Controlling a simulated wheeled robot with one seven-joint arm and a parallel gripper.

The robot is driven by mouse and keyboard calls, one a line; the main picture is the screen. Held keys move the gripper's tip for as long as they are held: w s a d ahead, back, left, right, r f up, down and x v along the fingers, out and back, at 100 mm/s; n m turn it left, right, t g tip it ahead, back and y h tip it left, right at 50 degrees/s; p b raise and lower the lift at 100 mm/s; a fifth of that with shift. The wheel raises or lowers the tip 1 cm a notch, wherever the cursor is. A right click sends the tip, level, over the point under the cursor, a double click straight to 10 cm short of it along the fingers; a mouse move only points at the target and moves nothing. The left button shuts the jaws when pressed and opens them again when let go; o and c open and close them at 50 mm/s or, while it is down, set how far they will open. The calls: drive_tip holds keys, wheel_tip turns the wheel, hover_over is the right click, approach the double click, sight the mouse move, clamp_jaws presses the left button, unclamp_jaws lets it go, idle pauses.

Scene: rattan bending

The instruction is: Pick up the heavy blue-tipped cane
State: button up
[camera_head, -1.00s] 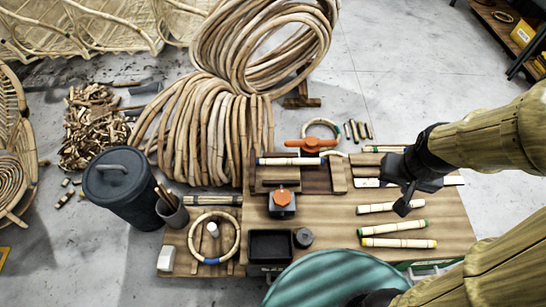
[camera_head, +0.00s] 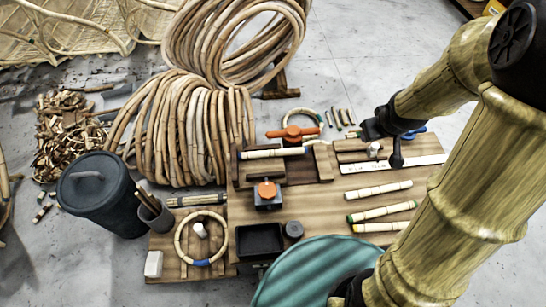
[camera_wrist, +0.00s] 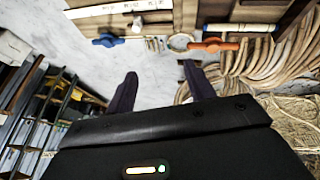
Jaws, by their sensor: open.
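A pale cane (camera_head: 274,153) with dark blue tips lies level across the wooden jig (camera_head: 327,166) at the table's back left. It also shows in the wrist view (camera_wrist: 240,28) at the upper right. My gripper (camera_head: 383,146) is above the back right of the table, to the right of the cane and well apart from it. In the wrist view its two dark fingers (camera_wrist: 160,84) are spread with nothing between them.
More canes lie at the table's right: a plain-looking one (camera_head: 378,189), a green-tipped one (camera_head: 382,211) and a yellow-tipped one (camera_head: 380,227). An orange clamp (camera_head: 293,133) stands behind the blue-tipped cane. An orange-knobbed block (camera_head: 267,193) stands in front. A blue clamp (camera_head: 415,131) is near my gripper.

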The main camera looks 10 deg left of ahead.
drive_tip(key=w+a+f+n+t+y+b, duration=0.3)
drive_tip(key=w+f+n+y+b, duration=0.35)
drive_tip(key=w+f+n, duration=0.65)
drive_tip(key=s+a+f+n+g+y+b, duration=0.1)
drive_tip(key=a+f+n+g+y+b, duration=0.1)
drive_tip(key=f, duration=0.6)
drive_tip(key=a+f+n+g+y+b, duration=0.2)
drive_tip(key=f+n+y+b, duration=0.1)
drive_tip(key=f, duration=0.5)
drive_tip(key=n+b, duration=0.1)
drive_tip(key=n, duration=0.1)
drive_tip(key=shift+s+a+f+n+b, duration=0.15)
drive_tip(key=shift+s+a+n+b, duration=0.15)
drive_tip(key=shift+s+b, duration=0.05)
drive_tip(key=shift+y, duration=0.25)
drive_tip(key=b, duration=0.4)
approach(293, 152)
drive_tip(key=x, duration=0.4)
drive_tip(key=shift+w+a+f, duration=0.2)
drive_tip(key=shift+a, duration=0.1)
drive_tip(key=shift+w+a, duration=0.1)
drive_tip(key=shift+a, duration=0.2)
